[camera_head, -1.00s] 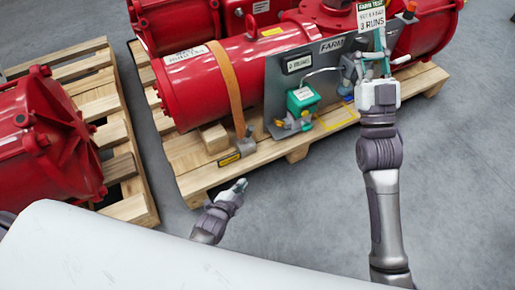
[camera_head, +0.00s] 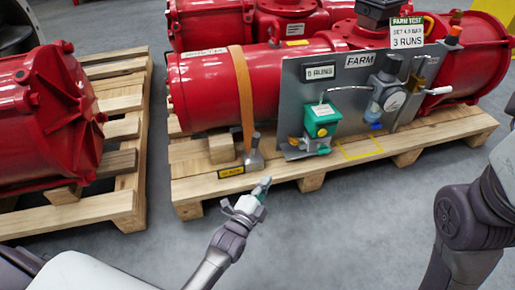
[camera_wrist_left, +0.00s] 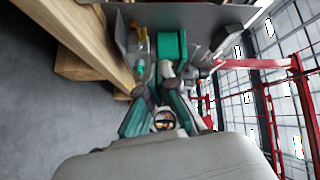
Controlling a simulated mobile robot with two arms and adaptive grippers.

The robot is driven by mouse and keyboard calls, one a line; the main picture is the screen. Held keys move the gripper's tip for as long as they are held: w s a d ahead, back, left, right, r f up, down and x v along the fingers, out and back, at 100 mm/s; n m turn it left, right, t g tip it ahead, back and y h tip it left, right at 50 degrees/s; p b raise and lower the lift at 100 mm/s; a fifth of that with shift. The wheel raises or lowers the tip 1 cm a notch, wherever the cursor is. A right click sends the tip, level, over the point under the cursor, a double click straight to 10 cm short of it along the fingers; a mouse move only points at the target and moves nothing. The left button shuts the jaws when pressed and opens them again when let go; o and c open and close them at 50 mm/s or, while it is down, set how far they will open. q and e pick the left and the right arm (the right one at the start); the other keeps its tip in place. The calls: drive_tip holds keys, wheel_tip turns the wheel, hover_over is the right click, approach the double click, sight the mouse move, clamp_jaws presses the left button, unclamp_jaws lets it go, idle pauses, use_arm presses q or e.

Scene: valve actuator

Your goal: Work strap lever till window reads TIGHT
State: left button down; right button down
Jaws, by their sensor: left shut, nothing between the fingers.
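An orange strap (camera_head: 242,95) runs down over the red actuator cylinder (camera_head: 205,90) to a grey strap lever (camera_head: 254,157) at the pallet's front edge. The lever's handle stands roughly upright. Beside its base is a small yellow-edged window plate (camera_head: 231,171); its wording is too small to read. My left gripper (camera_head: 264,185) is shut and empty, just in front of and below the lever, apart from it. In the left wrist view its fingers (camera_wrist_left: 161,88) point toward the pallet edge and the green box. My right arm shows at the lower right; its gripper is out of view.
The wooden pallet (camera_head: 195,190) bears the actuator. Another pallet (camera_head: 115,203) with a red unit stands left. Grey floor is clear in front.

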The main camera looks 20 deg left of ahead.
sight(254, 146)
use_arm(q)
drive_tip(key=w+a+r, duration=0.3)
drive_tip(key=w+a, duration=0.1)
drive_tip(key=w, duration=0.2)
drive_tip(key=shift+w+a+r, duration=0.15)
drive_tip(key=shift+w+a, duration=0.1)
drive_tip(key=shift+w, duration=0.15)
idle(1.6)
drive_tip(key=shift+w+a+r, duration=0.15)
drive_tip(key=shift+w+a, duration=0.1)
drive_tip(key=shift+w, duration=0.05)
